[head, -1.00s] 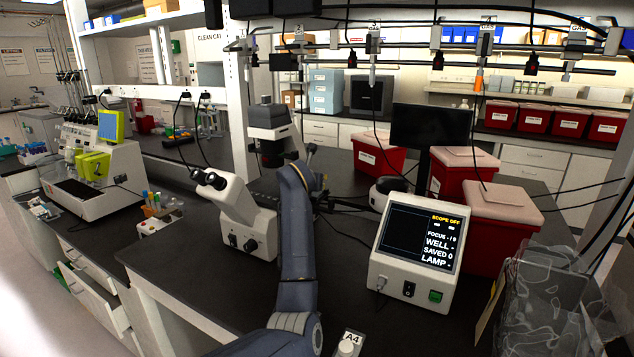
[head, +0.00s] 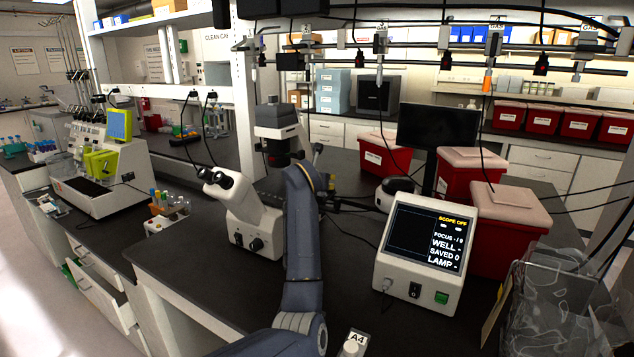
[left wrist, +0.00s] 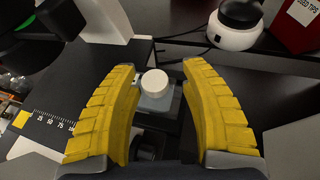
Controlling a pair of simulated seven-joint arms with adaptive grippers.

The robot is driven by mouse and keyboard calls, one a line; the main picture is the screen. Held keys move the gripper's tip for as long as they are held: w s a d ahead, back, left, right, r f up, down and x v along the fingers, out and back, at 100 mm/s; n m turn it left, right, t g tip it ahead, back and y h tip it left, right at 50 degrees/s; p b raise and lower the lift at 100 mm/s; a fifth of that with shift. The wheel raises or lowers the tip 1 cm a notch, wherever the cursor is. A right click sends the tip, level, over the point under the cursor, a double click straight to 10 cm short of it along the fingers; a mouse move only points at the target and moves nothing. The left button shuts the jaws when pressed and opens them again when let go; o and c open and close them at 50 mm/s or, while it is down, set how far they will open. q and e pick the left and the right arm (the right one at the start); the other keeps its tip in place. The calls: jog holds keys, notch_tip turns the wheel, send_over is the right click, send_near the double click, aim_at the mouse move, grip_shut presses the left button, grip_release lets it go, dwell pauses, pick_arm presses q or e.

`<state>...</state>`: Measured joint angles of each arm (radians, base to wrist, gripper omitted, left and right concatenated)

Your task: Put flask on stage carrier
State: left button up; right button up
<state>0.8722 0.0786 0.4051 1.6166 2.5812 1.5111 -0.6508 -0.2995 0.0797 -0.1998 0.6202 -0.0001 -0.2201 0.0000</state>
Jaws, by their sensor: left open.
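My left gripper (left wrist: 164,105) is open in the left wrist view, its yellow ribbed fingers wide apart. A small flask-like thing with a round white cap (left wrist: 154,83) and pale grey body sits between the fingers, with a gap to each finger. It seems to rest on the microscope's stage, near a dark plate with a scale (left wrist: 52,125); the carrier itself is not clear. In the head view, my arm hides the gripper and most of the stage of the white microscope (head: 262,225). Another white-capped thing (head: 352,345) labelled A4 shows at the bottom edge. My right gripper is out of view.
A control box (head: 425,250) reading "SCOPE OFF" stands right of the microscope. Red bins (head: 510,235), a dark monitor (head: 438,135) and a clear bag-like container (head: 560,300) stand right and behind. Cables hang overhead.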

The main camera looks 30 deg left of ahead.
pick_arm(q)
jog(key=v, duration=1.1)
jog(key=shift+s, duration=0.4)
jog(key=shift+r, duration=0.15)
